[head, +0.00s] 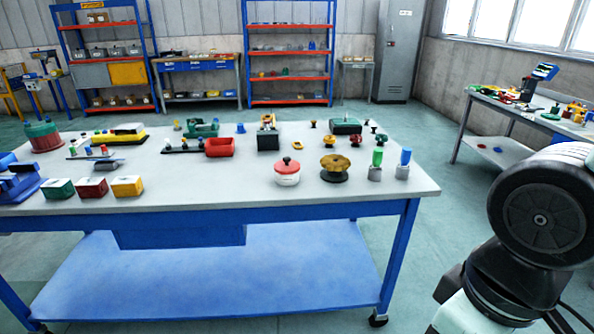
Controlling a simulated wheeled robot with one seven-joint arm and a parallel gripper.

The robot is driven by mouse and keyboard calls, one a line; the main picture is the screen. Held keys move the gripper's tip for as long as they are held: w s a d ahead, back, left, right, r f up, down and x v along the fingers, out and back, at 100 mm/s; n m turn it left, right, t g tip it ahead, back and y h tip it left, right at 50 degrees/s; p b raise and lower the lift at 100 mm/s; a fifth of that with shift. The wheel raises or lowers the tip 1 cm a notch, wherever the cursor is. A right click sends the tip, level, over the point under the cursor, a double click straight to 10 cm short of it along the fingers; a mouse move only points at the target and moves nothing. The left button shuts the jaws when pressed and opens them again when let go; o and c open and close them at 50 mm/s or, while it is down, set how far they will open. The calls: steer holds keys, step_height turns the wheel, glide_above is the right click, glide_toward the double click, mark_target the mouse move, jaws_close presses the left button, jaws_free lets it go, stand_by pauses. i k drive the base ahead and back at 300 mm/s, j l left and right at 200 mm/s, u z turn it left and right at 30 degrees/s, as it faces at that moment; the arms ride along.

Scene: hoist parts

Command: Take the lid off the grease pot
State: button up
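A small round white pot (287,181) with a red lid (287,165) stands near the front edge of the workbench, right of its middle. The lid sits on the pot and has a dark knob on top. It looks like the grease pot, though no label can be read. My gripper is not in view. Only part of my arm shows at the lower right, clear of the bench and apart from the pot.
The grey workbench (220,189) has blue legs and a lower shelf. Right of the pot stand a yellow-and-dark round part (335,167) and green (377,158) and blue (405,158) pegs. Bare tabletop lies left of the pot.

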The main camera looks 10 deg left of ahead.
mark_target(287, 166)
steer(key=i+j+z, duration=0.2)
steer(key=j, duration=0.35)
steer(key=i+j+z, duration=0.15)
steer(key=i+j, duration=0.15)
steer(key=j, duration=0.35)
steer(key=i+j+z, duration=0.2)
steer(key=j, duration=0.45)
steer(key=i+j+z, duration=0.2)
steer(key=j, duration=0.45)
steer(key=j+z, duration=0.15)
steer(key=j, duration=0.5)
steer(key=i+j+z, duration=0.2)
steer(key=j, duration=0.5)
steer(key=k, duration=0.05)
